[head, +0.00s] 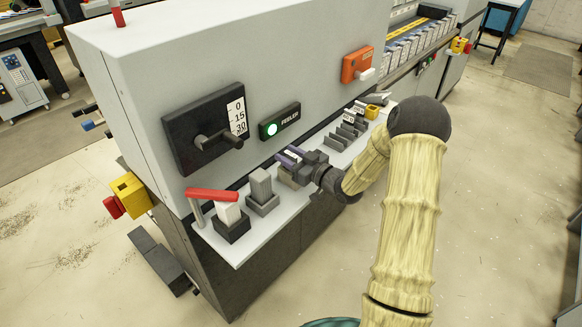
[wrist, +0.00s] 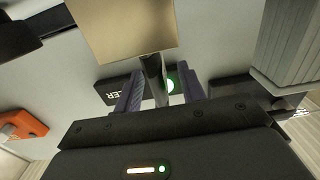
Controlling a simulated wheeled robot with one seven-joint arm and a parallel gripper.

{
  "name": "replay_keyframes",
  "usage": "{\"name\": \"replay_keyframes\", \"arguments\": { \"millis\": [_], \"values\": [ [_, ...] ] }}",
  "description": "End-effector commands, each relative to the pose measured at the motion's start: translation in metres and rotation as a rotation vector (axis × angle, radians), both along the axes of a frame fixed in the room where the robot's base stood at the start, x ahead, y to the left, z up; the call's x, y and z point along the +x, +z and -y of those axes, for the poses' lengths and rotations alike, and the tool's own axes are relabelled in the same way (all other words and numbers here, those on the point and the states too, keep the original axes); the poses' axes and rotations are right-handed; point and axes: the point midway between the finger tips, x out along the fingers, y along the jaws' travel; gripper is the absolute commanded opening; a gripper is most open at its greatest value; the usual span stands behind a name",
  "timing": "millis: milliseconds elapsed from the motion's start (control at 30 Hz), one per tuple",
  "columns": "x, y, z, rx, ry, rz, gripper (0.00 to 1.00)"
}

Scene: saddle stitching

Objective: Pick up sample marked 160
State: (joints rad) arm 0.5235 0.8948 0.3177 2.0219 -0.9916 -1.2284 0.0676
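My gripper (head: 289,157) is above the shelf on the machine's front, with its two purple fingers apart. In the wrist view the open gripper (wrist: 160,90) has a narrow metallic strip between its fingers; I cannot tell whether it touches either finger. A tan block face (wrist: 122,28) is close at the top of that view. In the head view a block in a holder (head: 286,179) is partly hidden beneath the gripper. A grey block (head: 261,184) and a white block (head: 228,213) stand in dark holders to its left. I cannot read a 160 mark on any block.
A red lever (head: 212,194) overhangs the shelf's left end. Several dark upright dividers (head: 346,133) stand to the gripper's right. The machine wall behind carries a dark handle panel (head: 206,130), the green-lit feeler panel (head: 279,121) and an orange switch box (head: 357,64).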

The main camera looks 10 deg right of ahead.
Motion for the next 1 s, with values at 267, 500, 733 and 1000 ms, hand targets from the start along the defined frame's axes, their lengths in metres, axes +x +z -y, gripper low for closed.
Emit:
{"name": "replay_keyframes", "arguments": {
  "millis": [267, 500, 733, 1000],
  "values": [
    [0.0, 0.0, 0.0, 0.0, 0.0, 0.0, 0.24],
    [0.0, 0.0, 0.0, 0.0, 0.0, 0.0, 0.0],
    [0.0, 0.003, 0.0, -0.001, 0.0, 0.001, 0.0],
    [0.0, 0.036, 0.0, -0.002, 0.0, 0.002, 0.0]
  ]
}}
